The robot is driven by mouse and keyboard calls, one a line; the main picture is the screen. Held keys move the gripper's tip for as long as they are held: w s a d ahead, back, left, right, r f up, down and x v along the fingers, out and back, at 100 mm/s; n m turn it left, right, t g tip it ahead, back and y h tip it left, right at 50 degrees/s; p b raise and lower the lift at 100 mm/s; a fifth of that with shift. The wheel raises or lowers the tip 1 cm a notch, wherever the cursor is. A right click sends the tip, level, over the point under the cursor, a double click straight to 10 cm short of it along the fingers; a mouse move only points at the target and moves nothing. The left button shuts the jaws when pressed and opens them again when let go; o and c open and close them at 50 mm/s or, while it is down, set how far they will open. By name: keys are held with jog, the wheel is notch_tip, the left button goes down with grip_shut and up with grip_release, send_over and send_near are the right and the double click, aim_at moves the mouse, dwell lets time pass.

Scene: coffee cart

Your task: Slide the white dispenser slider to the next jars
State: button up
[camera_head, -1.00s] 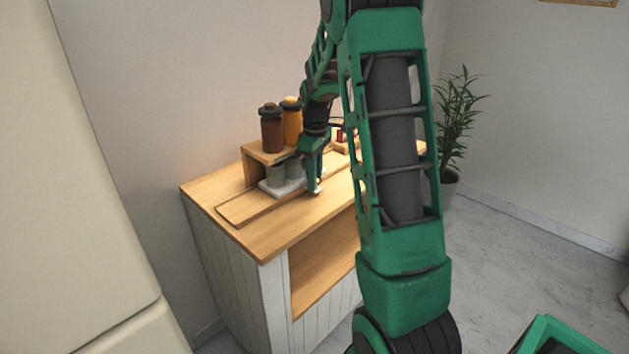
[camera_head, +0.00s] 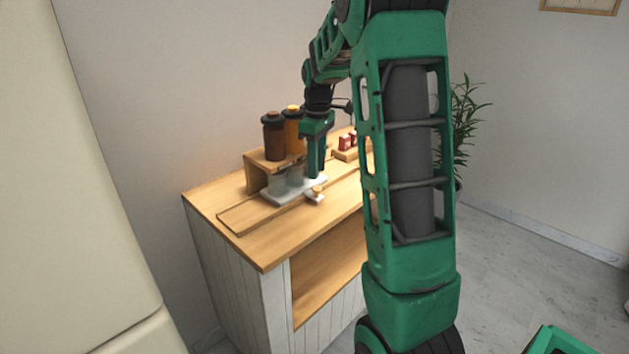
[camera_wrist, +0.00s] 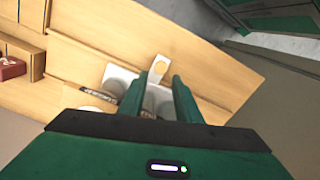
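The white dispenser slider (camera_head: 282,198) lies on the long wooden board in front of the jar stand, with its knobbed handle (camera_head: 316,195) pointing to the front. Clear cups (camera_head: 277,183) stand on it, under a dark brown jar (camera_head: 273,138) and an amber jar (camera_head: 293,130). My gripper (camera_head: 316,174) points down by the slider's right end, behind the handle. In the wrist view the two fingers (camera_wrist: 167,84) are apart with white slider surface seen between them, and the handle (camera_wrist: 161,68) lies just beyond the tips. Whether the fingers touch the slider is unclear.
The wooden stand (camera_head: 254,172) holds the jars. A small wooden tray with red items (camera_head: 345,143) sits at the back right. The wooden board (camera_head: 240,218) is bare left of the slider. My arm hides the cart's right part. A plant (camera_head: 463,130) stands behind.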

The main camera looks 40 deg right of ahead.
notch_tip(320, 180, up, 4)
jog(key=shift+f, duration=0.2)
dwell(0.5)
jog(key=s+a+f+m, duration=0.1)
jog(key=s+a+m, duration=0.2)
jog(key=s, duration=0.7)
jog(key=s+a+f+m, duration=0.2)
jog(key=s+a+m, duration=0.2)
jog(key=s, duration=0.7)
jog(key=s+a+f+m, duration=0.2)
jog(key=s+a+m, duration=0.2)
jog(key=s, duration=0.6)
jog(key=shift+s+a, duration=0.25)
